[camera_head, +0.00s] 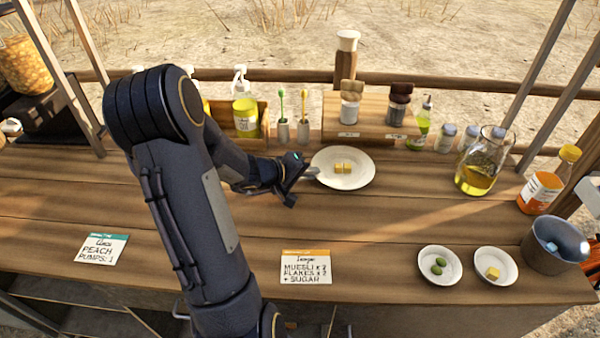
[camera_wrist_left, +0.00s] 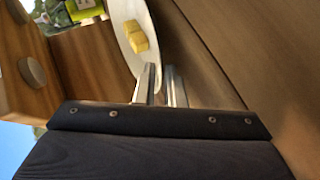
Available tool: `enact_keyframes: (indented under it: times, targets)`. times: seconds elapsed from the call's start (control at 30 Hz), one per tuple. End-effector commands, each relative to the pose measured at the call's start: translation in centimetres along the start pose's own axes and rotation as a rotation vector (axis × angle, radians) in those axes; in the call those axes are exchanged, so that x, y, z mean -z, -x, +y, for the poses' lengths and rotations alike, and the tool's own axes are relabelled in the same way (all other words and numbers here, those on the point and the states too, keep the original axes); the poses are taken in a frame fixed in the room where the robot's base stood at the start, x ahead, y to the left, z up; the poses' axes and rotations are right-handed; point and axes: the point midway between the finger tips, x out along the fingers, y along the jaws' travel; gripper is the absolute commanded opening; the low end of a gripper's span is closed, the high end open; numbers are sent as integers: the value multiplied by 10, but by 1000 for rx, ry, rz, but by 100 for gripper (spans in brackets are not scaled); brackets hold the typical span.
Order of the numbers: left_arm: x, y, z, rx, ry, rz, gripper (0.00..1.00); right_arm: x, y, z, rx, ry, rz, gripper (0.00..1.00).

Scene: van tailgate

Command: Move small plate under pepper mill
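A white plate (camera_head: 327,182) with two yellow cubes lies on the counter in the head view; its rim also shows in the left wrist view (camera_wrist_left: 126,40). My left gripper (camera_head: 312,173) is at the plate's left rim. In the wrist view its two fingers (camera_wrist_left: 161,80) are a narrow gap apart, right by the rim; whether they grip it cannot be told. Two smaller white plates stand at front right, one with green olives (camera_head: 432,279), one with a yellow cube (camera_head: 498,283). A tall brown piece with a pale top (camera_head: 346,62), perhaps the pepper mill, stands behind the wooden stand.
The wooden stand (camera_head: 372,131) bears two brush-topped jars behind the plate. A glass jug (camera_head: 479,168), an orange-labelled bottle (camera_head: 547,185) and a metal cup (camera_head: 548,259) stand at right. Two cards (camera_head: 306,267) lie at the front. The middle counter is clear.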

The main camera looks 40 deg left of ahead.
Motion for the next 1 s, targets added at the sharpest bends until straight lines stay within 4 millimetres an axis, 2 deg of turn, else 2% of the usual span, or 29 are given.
enact_keyframes:
  times: [0.1, 0.37, 0.43, 0.7, 1.0]
  targets:
    - [0, -6, 0, 1, 1, -1, 9, 0, 0, 0, 0, 0, 0, 36]
    - [0, -7, 0, 0, 1, 0, 9, 0, 0, 0, 0, 0, 0, 36]
    - [0, -7, 0, 0, 1, 0, 0, 0, 0, 0, 0, 0, 0, 36]
    - [-1, -7, 0, 1, 0, 0, 0, 0, 0, 0, 0, 0, 0, 36]
    - [-13, -23, 9, -1, -2, -2, 0, -8, -17, 8, 0, 0, 0, 36]
